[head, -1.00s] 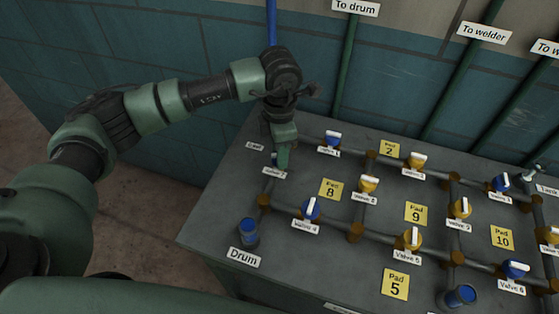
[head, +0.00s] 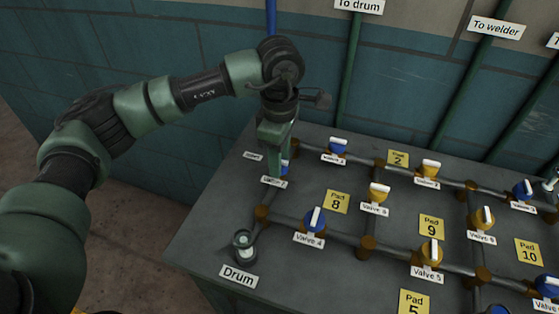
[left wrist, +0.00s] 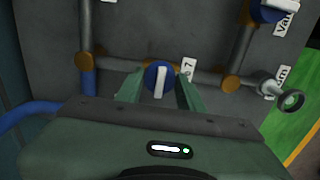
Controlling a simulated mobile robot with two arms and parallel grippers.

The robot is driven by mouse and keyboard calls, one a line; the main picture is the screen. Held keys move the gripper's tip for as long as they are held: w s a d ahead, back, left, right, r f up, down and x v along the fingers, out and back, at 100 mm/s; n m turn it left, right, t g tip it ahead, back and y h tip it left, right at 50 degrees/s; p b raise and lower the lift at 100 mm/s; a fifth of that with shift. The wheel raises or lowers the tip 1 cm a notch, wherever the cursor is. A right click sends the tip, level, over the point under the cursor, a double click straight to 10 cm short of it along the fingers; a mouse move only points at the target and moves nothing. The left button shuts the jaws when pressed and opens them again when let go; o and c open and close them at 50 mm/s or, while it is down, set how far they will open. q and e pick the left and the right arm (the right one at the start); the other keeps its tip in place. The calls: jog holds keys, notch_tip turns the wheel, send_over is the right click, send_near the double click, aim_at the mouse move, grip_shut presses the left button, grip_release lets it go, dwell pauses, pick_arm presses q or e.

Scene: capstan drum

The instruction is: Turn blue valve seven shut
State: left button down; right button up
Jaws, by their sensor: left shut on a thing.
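Valve seven (left wrist: 158,77) is a blue round knob with a white bar handle, on a grey pipe beside a label ending in 7. In the left wrist view its white bar stands crosswise to the pipe. My left gripper (left wrist: 160,88) is shut on this knob, one green finger on each side. In the head view my left gripper (head: 275,150) reaches down at the table's back left corner and hides most of the valve; only a bit of blue (head: 284,168) shows. My right gripper is not in view.
Blue valve 4 (head: 315,219) and blue valve 1 (head: 337,147) stand nearby on the pipes. Yellow valves (head: 378,194) are farther right. The Drum outlet (head: 244,246) is at the front left. A bare strip of table (head: 205,225) lies to its left.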

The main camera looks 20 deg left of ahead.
pick_arm(q)
jog(key=shift+r, duration=0.1)
dwell(0.3)
jog(key=c, duration=0.9)
grip_release()
notch_tip(320, 180, up, 8)
jog(key=shift+f+b, duration=0.1)
jog(key=shift+b, duration=0.35)
jog(key=shift+f, duration=0.1)
